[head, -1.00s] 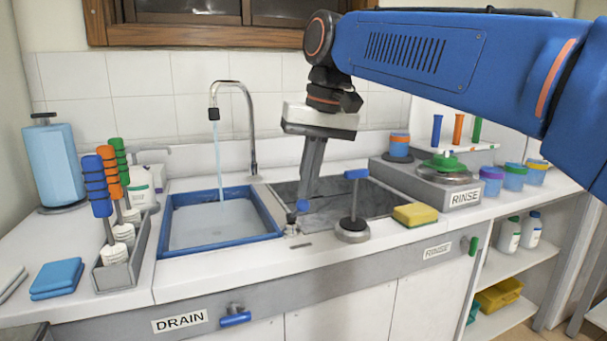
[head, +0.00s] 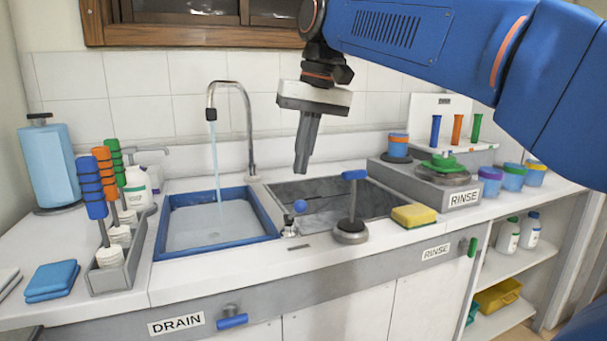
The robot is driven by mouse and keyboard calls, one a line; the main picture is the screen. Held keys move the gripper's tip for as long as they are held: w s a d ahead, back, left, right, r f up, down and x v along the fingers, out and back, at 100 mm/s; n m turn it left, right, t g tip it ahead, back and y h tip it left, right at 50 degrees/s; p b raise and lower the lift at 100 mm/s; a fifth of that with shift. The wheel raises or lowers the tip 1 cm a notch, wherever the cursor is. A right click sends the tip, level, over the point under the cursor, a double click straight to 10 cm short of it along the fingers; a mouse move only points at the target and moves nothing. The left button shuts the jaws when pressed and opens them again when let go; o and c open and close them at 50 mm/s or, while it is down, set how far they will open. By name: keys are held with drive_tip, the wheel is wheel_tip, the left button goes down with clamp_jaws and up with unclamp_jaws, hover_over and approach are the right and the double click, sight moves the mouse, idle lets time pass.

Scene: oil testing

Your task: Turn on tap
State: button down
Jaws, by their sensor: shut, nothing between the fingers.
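The curved metal tap (head: 246,115) stands behind the sinks, with its spout over the left, blue-rimmed sink (head: 162,232). A stream of water (head: 215,165) runs from the spout into that sink, where water stands. A small fitting with a blue ball knob (head: 300,206) is on the counter at the front, between the two sinks. My gripper (head: 301,168) is shut and empty, pointing down over the right, dark sink (head: 385,200). Its fingertips are above and apart from the blue knob.
A grey rack (head: 125,268) of colored-handled brushes stands left. A RINSE unit (head: 448,180) is at right. The air above the left sink is open.

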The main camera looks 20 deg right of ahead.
drive_tip(key=s+v, duration=0.1)
drive_tip(key=v, duration=0.9)
drive_tip(key=s+d+f+t, duration=0.1)
drive_tip(key=s+f, duration=0.3)
drive_tip(key=f, duration=1)
drive_tip(key=s+d+f+n+t+h, duration=0.1)
drive_tip(key=s+f, duration=0.4)
drive_tip(key=f, duration=0.9)
drive_tip(key=s+d+f+t, duration=0.1)
drive_tip(key=s+d+f, duration=0.2)
drive_tip(key=f, duration=1.1)
drive_tip(key=s, duration=0.2)
drive_tip(key=shift+s+f+h, duration=0.2)
drive_tip(key=shift+s+h, duration=0.05)
drive_tip(key=shift+h, duration=0.05)
